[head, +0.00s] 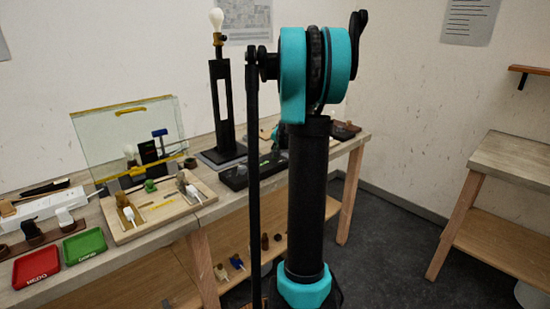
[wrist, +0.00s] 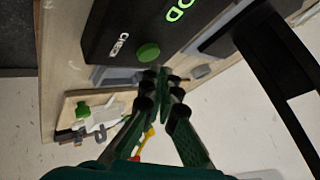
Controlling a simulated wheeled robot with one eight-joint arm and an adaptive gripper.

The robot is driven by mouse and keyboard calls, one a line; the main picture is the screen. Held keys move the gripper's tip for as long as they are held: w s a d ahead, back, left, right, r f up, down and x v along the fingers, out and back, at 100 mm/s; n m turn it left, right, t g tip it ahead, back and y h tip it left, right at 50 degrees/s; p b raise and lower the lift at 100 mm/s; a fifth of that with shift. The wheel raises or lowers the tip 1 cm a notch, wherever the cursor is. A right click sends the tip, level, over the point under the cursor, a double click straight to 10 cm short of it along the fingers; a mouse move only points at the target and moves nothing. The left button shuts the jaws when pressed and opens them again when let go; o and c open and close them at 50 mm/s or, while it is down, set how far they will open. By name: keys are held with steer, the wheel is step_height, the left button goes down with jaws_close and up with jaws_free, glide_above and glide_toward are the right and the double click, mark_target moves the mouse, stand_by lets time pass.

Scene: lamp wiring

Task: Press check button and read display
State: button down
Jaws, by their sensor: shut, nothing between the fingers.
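In the wrist view, a black tester box (wrist: 120,20) has a round green check button (wrist: 148,53) on its face. A small white label sits beside the button. Lit green characters on its display (wrist: 180,10) look like "OD"; the top picture edge cuts off the display, so I cannot read all of it. My gripper (wrist: 163,74) is shut and empty, its fingertips close to the button. I cannot tell whether they touch it. In the head view the black box (head: 238,178) lies on the bench, partly hidden by my arm.
A black lamp stand (head: 222,110) with a bulb (head: 217,20) rises behind the box. A wooden tray (head: 125,235) with small parts, a red tray (head: 37,269) and a green tray (head: 84,245) are to the left. A glass panel (head: 90,145) stands behind. Open floor lies right.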

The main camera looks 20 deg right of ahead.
mark_target(263, 172)
steer(key=shift+r, duration=2.55)
steer(key=s+a+f+n, duration=0.1)
steer(key=s+a, duration=0.1)
steer(key=a, duration=0.1)
steer(key=s+a+f+g, duration=0.1)
steer(key=s+a, duration=0.2)
steer(key=s+a+f+n, duration=0.1)
steer(key=s+a+f, duration=0.1)
steer(key=s, duration=0.1)
steer(key=shift+s+a+n+y, duration=0.1)
steer(key=shift+a+n+y, duration=0.2)
steer(key=shift+a, duration=0.1)
steer(key=s+a+f+n+g, duration=0.1)
steer(key=s+a+f, duration=0.3)
steer(key=s, duration=0.5)
steer(key=s+a+f+n+g, duration=0.1)
steer(key=s+a+f+n, duration=0.2)
steer(key=s, duration=0.7)
steer(key=s+a+f+n+g, duration=0.2)
steer(key=s+a+f, duration=0.3)
steer(key=s, duration=0.5)
step_height(263, 172, down, 3)
steer(key=shift+r+n, duration=0.15)
steer(key=shift+n, duration=0.45)
